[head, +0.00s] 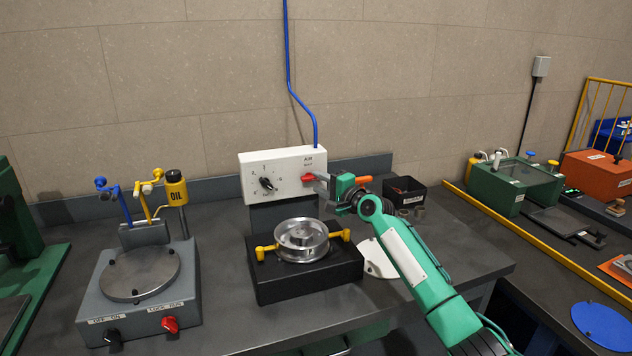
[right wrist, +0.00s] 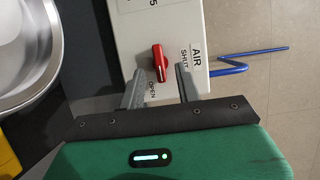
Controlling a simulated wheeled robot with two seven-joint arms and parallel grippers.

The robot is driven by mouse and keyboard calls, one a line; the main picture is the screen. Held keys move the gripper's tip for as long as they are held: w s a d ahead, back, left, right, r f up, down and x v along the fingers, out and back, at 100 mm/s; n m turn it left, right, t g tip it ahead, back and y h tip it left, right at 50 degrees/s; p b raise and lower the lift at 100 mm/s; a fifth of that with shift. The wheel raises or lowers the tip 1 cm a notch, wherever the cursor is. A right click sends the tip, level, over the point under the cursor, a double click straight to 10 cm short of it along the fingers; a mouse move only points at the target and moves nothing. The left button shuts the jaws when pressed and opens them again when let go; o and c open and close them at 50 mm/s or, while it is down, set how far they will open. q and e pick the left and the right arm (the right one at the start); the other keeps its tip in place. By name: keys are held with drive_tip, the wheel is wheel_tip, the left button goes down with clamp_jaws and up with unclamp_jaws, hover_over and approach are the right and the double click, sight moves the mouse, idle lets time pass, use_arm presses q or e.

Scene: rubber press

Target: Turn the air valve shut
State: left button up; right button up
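The air valve is a red knob (head: 308,177) on the right part of a white control box (head: 285,161). The red knob (right wrist: 159,63) in the right wrist view lies lengthwise toward the OPEN label, and the SHUT label is off to its side. My right gripper (head: 325,178) is just right of the knob in the head view. In the right wrist view my right gripper (right wrist: 161,75) is open, one finger on each side of the knob's near end, with gaps visible; contact cannot be seen. My left gripper is out of view.
A black block with a silver round dish (head: 301,238) and yellow handles stands below the box. A grey oil unit (head: 140,285) is at left. A black bin (head: 403,193) sits right of my gripper. A blue hose (head: 288,60) runs up from the box.

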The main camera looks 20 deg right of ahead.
sight(310, 178)
drive_tip(key=shift+x, duration=1.15)
clamp_jaws()
